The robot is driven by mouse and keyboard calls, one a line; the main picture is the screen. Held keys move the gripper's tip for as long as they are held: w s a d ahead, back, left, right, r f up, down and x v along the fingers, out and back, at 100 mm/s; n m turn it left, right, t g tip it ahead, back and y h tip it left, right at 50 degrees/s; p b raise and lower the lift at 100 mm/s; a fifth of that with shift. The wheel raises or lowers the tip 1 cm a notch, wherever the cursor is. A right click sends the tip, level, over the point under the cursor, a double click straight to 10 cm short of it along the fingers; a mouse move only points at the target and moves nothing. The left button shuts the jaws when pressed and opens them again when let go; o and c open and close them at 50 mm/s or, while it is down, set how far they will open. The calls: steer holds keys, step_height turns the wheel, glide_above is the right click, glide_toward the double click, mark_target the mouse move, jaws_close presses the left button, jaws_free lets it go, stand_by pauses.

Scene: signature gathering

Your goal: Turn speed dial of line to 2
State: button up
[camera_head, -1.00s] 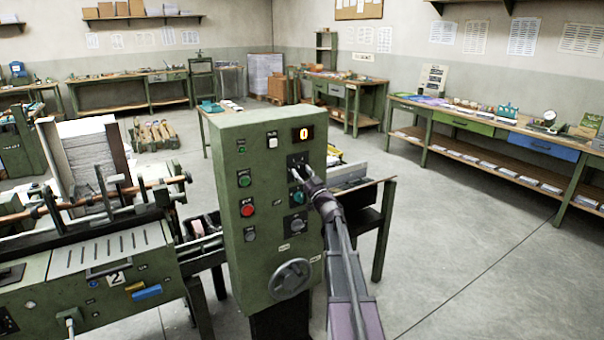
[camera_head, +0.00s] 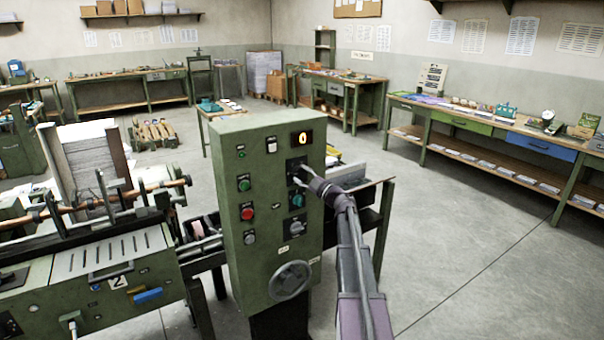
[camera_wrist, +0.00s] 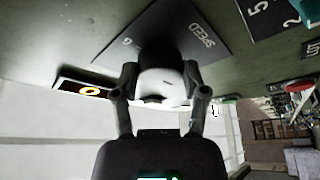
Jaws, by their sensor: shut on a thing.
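The green control cabinet (camera_head: 262,210) stands in the middle of the head view. Its speed dial sits on a dark plate (camera_head: 294,164) below the small display (camera_head: 302,138), which reads 0. My gripper (camera_head: 299,180) reaches the plate from the right and hides most of the dial. In the wrist view, the dark dial (camera_wrist: 160,52) is between the two fingers of my gripper (camera_wrist: 160,78), which are shut on it. The plate with the word SPEED (camera_wrist: 206,50) shows around it. The dial's pointer is hidden, so I cannot read its setting there.
Below the dial are a teal selector knob (camera_head: 297,200), a grey knob (camera_head: 296,228) and a handwheel (camera_head: 290,280). Green and red buttons line the cabinet's left side. A machine (camera_head: 95,270) stands at left. The floor at right (camera_head: 460,240) is clear.

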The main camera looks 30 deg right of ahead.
steer(key=shift+w+d+r+n+g+y+p, duration=0.1)
steer(key=shift+n+g+y+p, duration=0.15)
steer(key=shift+n, duration=0.35)
steer(key=shift+d+r+n+g+y+p, duration=0.1)
steer(key=shift+n+g+y+p, duration=0.1)
steer(key=shift+n, duration=0.4)
steer(key=shift+f, duration=0.1)
steer(key=o, duration=1.2)
steer(key=shift+a, duration=0.1)
steer(key=shift+c, duration=0.2)
steer(key=shift+f+b, duration=0.15)
steer(key=shift+b, duration=0.15)
